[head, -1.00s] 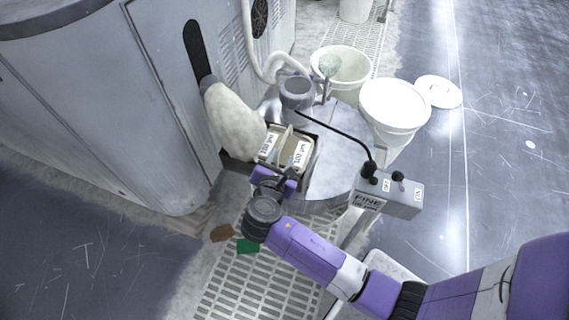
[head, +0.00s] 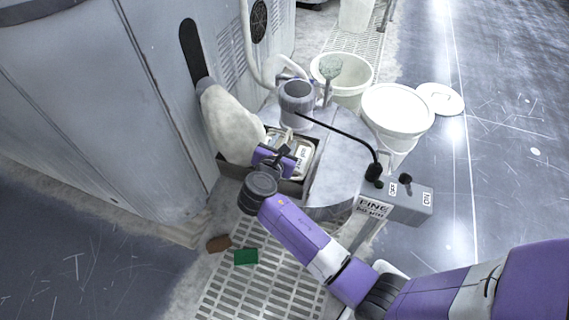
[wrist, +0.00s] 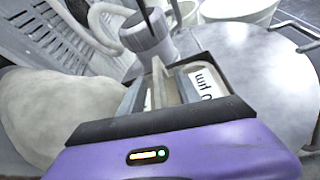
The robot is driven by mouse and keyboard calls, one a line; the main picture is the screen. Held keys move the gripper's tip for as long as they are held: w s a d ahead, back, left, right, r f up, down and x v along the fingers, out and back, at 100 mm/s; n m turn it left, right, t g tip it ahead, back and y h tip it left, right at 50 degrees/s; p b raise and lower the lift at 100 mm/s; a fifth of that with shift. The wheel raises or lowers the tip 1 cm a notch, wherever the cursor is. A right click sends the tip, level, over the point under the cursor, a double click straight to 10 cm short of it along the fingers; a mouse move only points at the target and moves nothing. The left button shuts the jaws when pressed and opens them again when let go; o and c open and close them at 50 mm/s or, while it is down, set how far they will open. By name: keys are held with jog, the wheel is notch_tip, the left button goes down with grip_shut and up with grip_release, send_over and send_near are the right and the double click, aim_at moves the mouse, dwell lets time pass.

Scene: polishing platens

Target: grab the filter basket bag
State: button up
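In the head view, a dark open box (head: 312,160) at the left of the round table holds white packets with printed labels (head: 304,158). One packet (wrist: 207,82) shows at the right in the wrist view. I cannot tell for sure which thing is the filter basket bag. My gripper (head: 287,146) is over the box and hides part of what lies in it. In the wrist view, my gripper's fingers (wrist: 160,85) stand apart, with a thin cream strip (wrist: 156,80) between them. I see no clear grip on it.
A bulging off-white sack (head: 230,122) hangs by the grey cabinet, close left of my gripper. A grey cup (head: 296,98) stands behind the box. A control box (head: 405,204) is at the table's right. White buckets (head: 396,108) stand behind. The table's middle is clear.

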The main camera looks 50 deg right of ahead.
grip_shut()
dwell(1.4)
